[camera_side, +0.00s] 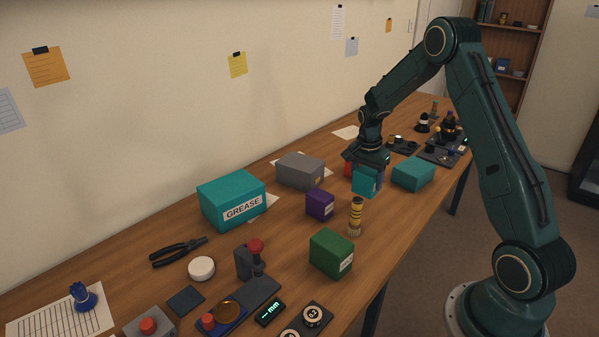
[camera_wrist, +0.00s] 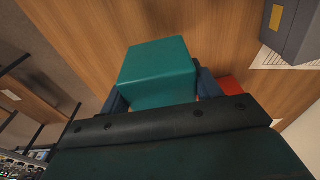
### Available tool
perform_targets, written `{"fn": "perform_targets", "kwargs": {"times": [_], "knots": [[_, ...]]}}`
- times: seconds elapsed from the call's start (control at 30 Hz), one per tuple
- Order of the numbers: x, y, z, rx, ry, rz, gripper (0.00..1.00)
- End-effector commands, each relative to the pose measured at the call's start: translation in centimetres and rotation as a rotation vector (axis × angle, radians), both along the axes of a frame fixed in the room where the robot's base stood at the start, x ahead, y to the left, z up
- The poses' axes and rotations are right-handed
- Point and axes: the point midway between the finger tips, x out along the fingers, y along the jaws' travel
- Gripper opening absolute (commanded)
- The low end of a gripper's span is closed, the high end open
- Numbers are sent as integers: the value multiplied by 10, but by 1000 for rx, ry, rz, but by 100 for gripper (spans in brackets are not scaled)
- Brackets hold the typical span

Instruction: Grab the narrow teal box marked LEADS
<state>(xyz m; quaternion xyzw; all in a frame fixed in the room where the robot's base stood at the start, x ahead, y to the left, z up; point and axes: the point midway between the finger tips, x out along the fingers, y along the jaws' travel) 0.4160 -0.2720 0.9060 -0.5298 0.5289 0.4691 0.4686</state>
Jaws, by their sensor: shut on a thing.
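My gripper (camera_side: 367,166) points down over the middle of the table and is shut on a small teal box (camera_side: 366,184). In the wrist view the same teal box (camera_wrist: 158,72) sits between the two dark fingers (camera_wrist: 162,95). No lettering on it can be read, so I cannot tell whether it is marked LEADS. I cannot tell whether it touches the table. Another teal box (camera_side: 413,174), wider, lies just to its right with no readable label. A large teal box (camera_side: 231,199) marked GREASE stands to the left.
A red object (camera_side: 348,169) is close behind the held box. A grey box (camera_side: 300,170), a purple box (camera_side: 320,204), a yellow-banded cylinder (camera_side: 356,217) and a green box (camera_side: 331,253) stand nearby. Dark trays of parts (camera_side: 438,156) lie at the far right.

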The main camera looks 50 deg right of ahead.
Motion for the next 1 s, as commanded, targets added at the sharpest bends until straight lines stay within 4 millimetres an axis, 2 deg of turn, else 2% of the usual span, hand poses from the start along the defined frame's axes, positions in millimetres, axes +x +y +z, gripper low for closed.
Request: {"fn": "perform_targets", "kwargs": {"times": [0.03, 0.3, 0.5, 0.7, 1.0], "knots": [[1, 0, 12, -3, -5, 1, 35], [1, 0, 72, -3, -5, 0, 35], [1, 0, 111, -3, -4, -2, 35], [1, 0, 136, -1, -2, -1, 35], [0, 0, 149, 0, 0, -1, 35]]}}
